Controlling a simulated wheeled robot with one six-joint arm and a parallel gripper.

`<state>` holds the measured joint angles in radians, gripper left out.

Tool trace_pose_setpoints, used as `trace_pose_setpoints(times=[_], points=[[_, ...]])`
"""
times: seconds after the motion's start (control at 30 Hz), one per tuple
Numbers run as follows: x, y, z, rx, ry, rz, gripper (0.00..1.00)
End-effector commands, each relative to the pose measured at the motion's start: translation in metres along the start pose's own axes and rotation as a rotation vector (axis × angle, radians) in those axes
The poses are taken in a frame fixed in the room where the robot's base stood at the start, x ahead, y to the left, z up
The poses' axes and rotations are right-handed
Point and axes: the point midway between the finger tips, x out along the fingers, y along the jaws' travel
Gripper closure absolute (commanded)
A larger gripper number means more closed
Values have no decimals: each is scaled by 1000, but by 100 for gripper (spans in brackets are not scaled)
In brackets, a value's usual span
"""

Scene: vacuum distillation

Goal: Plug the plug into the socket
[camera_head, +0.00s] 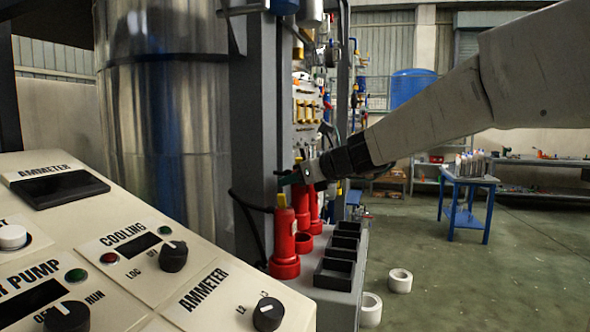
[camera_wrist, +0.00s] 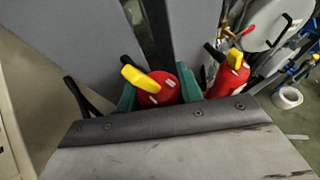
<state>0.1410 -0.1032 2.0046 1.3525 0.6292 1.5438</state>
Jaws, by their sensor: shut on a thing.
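Red plugs with yellow tabs stand by the grey column. In the wrist view, a red plug with a yellow tab (camera_wrist: 150,94) sits between the teal fingers of my gripper (camera_wrist: 157,91), which is shut on it. In the head view my gripper (camera_head: 294,177) is beside the column, above the red fittings; which red body there belongs to the held plug is hard to tell. A red fitting with a yellow tab (camera_head: 284,243) stands upright at the front. Another red plug with a yellow tab (camera_wrist: 231,76) is to the right in the wrist view. The held plug's lower end is hidden.
The grey column (camera_head: 259,120) stands close to my gripper's left. Black open boxes (camera_head: 334,275) sit beside the red fittings. A cream control panel (camera_head: 140,250) fills the left foreground. White rings (camera_head: 400,281) lie on the floor; a blue table (camera_head: 468,182) stands farther back.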

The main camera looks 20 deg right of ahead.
Motion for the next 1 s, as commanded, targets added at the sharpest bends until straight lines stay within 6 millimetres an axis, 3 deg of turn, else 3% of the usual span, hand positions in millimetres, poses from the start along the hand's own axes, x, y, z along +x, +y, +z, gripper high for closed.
trace_pose_setpoints(times=[0.3,1.0], points=[[5,0,-12,0,-1,-1,100],[5,0,-12,0,-1,-1,100]])
